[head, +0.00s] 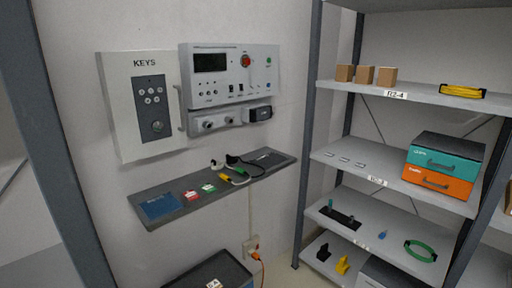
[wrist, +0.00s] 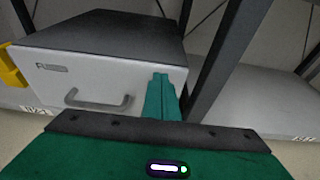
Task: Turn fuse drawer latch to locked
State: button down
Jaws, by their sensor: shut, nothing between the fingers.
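A grey box with a drawer-like front (wrist: 105,75) and a dark top fills the left of the wrist view. Its front has a bar handle (wrist: 98,100) and a small marking (wrist: 52,68) at upper left, too blurred to read. I cannot make out a latch; the fingers cover part of the front's right edge. The box also shows partly in the head view (head: 385,275), low on the shelf rack. My gripper (wrist: 161,80) has its teal fingers together and empty, in front of the box's right edge. Contact cannot be told. The head view does not show my gripper.
A yellow object (wrist: 10,68) stands left of the box. A dark rack post (wrist: 222,70) rises right of it, with bare shelf (wrist: 260,95) beyond. A key cabinet (head: 145,105), control panel (head: 230,75) and wall shelf (head: 220,195) are on the left wall.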

jog(key=shift+r, duration=0.1)
jog(key=s+a, duration=0.4)
jog(key=shift+a+r, duration=0.3)
dwell(0.4)
